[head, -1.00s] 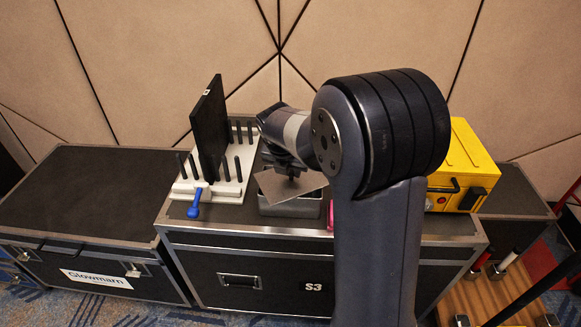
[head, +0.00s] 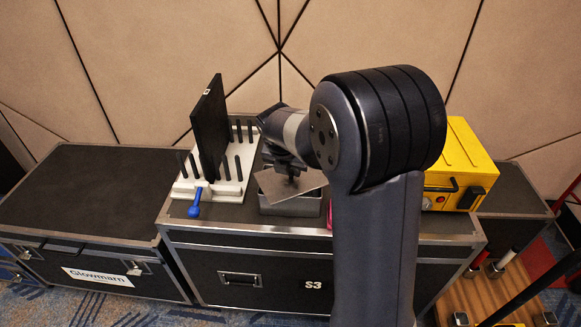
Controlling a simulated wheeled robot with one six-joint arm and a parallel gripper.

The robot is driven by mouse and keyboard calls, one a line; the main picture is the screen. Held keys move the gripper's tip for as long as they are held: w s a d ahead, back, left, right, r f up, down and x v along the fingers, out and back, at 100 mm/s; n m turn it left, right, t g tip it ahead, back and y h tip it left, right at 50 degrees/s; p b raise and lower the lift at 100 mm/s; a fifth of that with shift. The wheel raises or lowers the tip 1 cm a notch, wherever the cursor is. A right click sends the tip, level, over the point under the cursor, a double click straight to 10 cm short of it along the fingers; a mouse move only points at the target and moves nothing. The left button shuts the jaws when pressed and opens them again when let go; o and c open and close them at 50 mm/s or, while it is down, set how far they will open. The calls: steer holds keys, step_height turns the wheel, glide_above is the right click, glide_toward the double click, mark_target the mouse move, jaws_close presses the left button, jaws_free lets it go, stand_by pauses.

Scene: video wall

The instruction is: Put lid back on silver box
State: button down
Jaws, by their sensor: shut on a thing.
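The silver box (head: 290,207) stands on the black flight case marked S3, partly covered from above. Its grey, flat lid (head: 283,187) is tilted and turned at an angle over the box's opening. My gripper (head: 290,173) is shut on the lid from above. The lid looks close to the box's rim, but I cannot tell whether they touch. My arm hides the area just right of the box.
A white pegged rack (head: 228,188) holding a black panel (head: 209,128) stands left of the box, with a blue-handled item (head: 195,207) in front. A pink object (head: 330,214) is half hidden at right. A yellow case (head: 455,165) stands further right. The left flight case top (head: 80,195) is clear.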

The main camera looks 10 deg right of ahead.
steer(key=c, duration=0.7)
jaws_free()
steer(key=shift+o, duration=0.2)
steer(key=shift+r, duration=0.1)
step_height(320, 180, up, 7)
steer(key=p, duration=0.7)
stand_by(0.3)
jaws_close()
stand_by(0.7)
steer(key=shift+f, duration=0.25)
stand_by(0.6)
